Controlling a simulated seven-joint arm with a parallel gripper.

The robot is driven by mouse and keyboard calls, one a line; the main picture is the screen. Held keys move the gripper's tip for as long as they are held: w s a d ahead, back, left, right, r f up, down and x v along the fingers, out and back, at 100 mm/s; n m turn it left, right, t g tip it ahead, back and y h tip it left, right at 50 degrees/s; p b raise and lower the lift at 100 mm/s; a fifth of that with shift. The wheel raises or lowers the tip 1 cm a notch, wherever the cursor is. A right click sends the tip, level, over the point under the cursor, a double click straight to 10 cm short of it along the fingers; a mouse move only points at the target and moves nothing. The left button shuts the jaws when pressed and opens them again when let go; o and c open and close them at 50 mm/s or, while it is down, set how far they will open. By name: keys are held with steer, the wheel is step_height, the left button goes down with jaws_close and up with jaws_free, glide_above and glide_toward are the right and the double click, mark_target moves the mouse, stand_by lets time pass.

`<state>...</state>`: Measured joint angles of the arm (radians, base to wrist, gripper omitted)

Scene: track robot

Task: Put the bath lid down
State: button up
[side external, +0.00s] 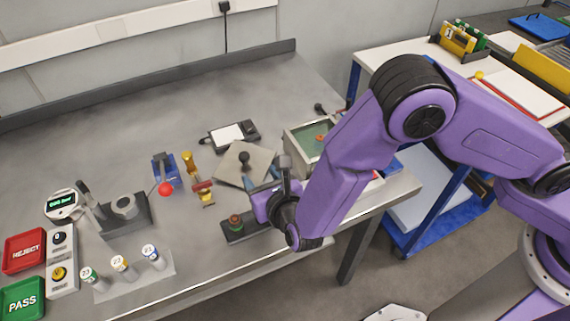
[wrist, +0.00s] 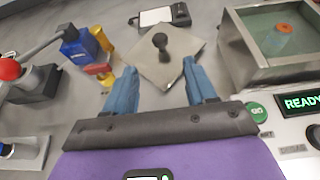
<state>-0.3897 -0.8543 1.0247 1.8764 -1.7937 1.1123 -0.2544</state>
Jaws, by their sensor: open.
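The bath lid is a grey square plate (side external: 232,172) with a black knob (side external: 244,158). It appears to lie flat on the bench, left of the open bath (side external: 289,138). In the wrist view the lid (wrist: 150,68) lies just beyond my fingertips, its knob (wrist: 162,42) upright. The bath (wrist: 238,62) holds greenish liquid and an orange-topped piece (wrist: 280,38). My gripper (side external: 264,181) is at the lid's near side, its blue fingers spread, with nothing between them; it also shows in the wrist view (wrist: 160,66). The knob is clear of both fingers.
A black device with a white pad (side external: 229,134) lies behind the lid. A blue block (side external: 165,168) and a yellow-and-red piece (side external: 204,193) stand left of it. A dark base with a button (side external: 236,224) is in front. A READY display (wrist: 302,103) is beside the bath.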

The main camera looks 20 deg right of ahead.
steer(key=shift+r, duration=0.1)
steer(key=s+d+r+m+g+h, duration=0.25)
steer(key=d+r+m, duration=0.3)
steer(key=d, duration=0.45)
steer(key=s+d+r+m+g+h, duration=0.25)
steer(key=d+r+m, duration=0.35)
steer(key=d, duration=0.4)
steer(key=s+d+r+m+g+y, duration=0.2)
steer(key=s+d+m+g, duration=0.2)
steer(key=s, duration=0.6)
steer(key=s+d+r+m+g+y, duration=0.1)
steer(key=s+d+m+g+y, duration=0.2)
steer(key=s+d+m, duration=0.5)
steer(key=s+d+g, duration=0.1)
steer(key=s, duration=0.1)
steer(key=shift+s+r, duration=0.35)
